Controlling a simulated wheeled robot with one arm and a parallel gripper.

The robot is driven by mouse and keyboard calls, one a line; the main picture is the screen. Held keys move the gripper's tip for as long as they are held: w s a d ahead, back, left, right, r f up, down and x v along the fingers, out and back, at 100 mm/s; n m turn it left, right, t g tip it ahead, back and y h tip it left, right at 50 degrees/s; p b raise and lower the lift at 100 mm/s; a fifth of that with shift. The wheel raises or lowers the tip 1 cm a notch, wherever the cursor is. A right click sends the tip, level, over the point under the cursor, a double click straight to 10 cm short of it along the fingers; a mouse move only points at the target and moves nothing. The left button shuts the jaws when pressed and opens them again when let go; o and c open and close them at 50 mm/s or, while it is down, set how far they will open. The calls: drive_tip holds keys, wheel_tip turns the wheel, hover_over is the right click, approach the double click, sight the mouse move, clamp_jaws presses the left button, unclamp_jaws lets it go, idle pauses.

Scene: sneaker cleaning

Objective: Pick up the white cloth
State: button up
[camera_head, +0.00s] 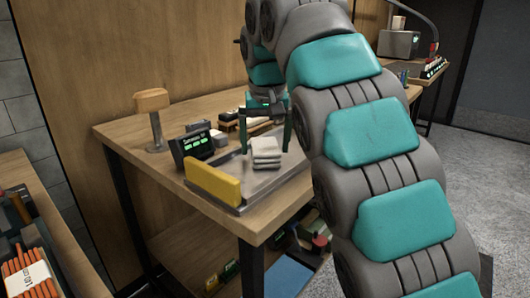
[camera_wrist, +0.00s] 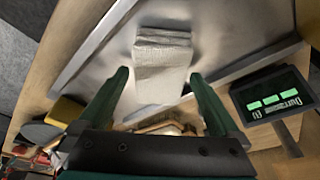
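The white cloth (camera_head: 266,153) is a folded, stacked pad on a grey metal tray (camera_head: 246,196) on the wooden table. In the wrist view the cloth (camera_wrist: 162,65) lies ahead of and partly between the two green fingers. My gripper (camera_head: 266,132) is above and around the cloth's far side in the head view. In the wrist view my gripper (camera_wrist: 160,82) is open, with a finger on each side and a gap to the cloth. I cannot tell the exact height between the fingertips and the cloth.
A yellow block (camera_head: 212,182) stands at the tray's front left edge. A wooden-headed stand (camera_head: 153,105) is at the back left. A wooden rack lies behind the tray.

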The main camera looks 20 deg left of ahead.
drive_tip(key=c, duration=1.3)
drive_tip(key=shift+r, duration=0.25)
